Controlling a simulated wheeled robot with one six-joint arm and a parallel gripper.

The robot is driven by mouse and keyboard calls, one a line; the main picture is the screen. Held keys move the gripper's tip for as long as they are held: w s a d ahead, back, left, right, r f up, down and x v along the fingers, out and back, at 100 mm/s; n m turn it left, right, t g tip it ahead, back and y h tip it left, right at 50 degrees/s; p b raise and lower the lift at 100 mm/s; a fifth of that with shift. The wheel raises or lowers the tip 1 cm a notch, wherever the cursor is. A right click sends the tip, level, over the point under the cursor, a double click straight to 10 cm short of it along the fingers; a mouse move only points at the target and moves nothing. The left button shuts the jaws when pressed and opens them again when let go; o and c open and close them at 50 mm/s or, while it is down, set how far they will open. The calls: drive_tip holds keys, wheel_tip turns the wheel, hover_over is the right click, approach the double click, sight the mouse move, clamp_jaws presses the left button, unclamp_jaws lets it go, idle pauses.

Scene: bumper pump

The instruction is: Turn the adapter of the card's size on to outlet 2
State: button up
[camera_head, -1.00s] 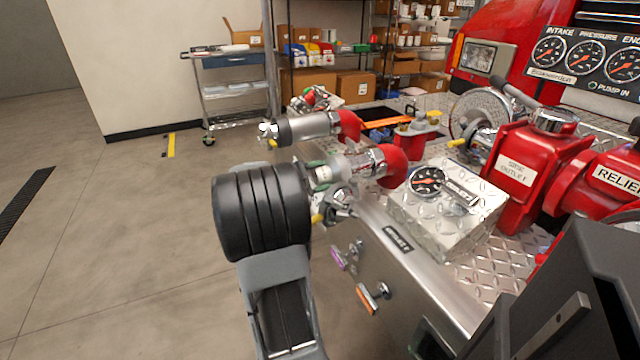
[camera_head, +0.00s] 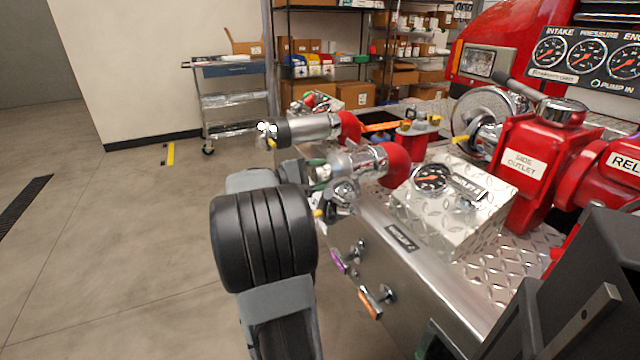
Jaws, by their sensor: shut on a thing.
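My gripper is not visible; my black ribbed arm joint hides the space behind it. The nearer outlet (camera_head: 352,165) is a chrome fitting on a red elbow, pointing left. A bit of green shows at its left end, where my arm joint partly covers it. I cannot tell whether that is an adapter. A chrome part with a yellow tip (camera_head: 340,197) sits just below this outlet. A second chrome outlet (camera_head: 312,128) with a red elbow and a dark end lies farther back. No card can be made out.
A diamond-plate gauge box (camera_head: 450,215) stands right of the nearer outlet, with red pump bodies (camera_head: 535,165) beyond. Purple (camera_head: 340,262) and orange (camera_head: 371,303) pulls stick out from the front panel.

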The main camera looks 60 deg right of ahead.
drive_tip(key=shift+r+m+b, duration=0.15)
drive_tip(key=shift+m+b, duration=0.65)
drive_tip(key=shift+b, duration=0.15)
drive_tip(key=shift+r, duration=0.1)
drive_tip(key=shift+w+r, duration=0.1)
drive_tip(key=shift+m+b, duration=0.3)
